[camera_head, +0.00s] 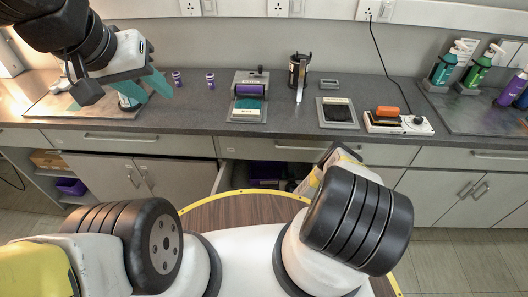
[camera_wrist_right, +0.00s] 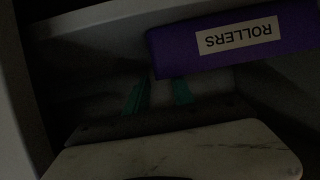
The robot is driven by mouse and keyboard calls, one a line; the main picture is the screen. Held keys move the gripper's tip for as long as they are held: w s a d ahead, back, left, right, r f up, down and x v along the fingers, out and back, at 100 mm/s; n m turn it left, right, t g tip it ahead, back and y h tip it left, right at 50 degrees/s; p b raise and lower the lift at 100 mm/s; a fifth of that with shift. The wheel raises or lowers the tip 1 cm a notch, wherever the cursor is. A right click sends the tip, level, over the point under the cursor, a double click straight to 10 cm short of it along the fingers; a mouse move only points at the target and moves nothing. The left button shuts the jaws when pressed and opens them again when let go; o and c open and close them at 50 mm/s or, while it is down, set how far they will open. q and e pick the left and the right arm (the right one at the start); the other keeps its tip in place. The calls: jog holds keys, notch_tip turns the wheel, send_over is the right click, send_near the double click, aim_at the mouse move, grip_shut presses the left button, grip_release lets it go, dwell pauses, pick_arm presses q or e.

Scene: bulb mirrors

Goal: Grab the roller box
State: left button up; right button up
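The roller box is purple with a white "ROLLERS" label that reads upside down in the right wrist view (camera_wrist_right: 235,42). In the head view my right arm hides this gripper. My left gripper (camera_head: 148,92) is open over the counter at the left.
The counter holds a purple roller device (camera_head: 250,84), a black holder (camera_head: 299,68), a dark pad (camera_head: 338,112), a power strip (camera_head: 398,123) and green bottles (camera_head: 477,70).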

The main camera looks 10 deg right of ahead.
jog(key=shift+x, duration=0.85)
grip_shut()
dwell(0.8)
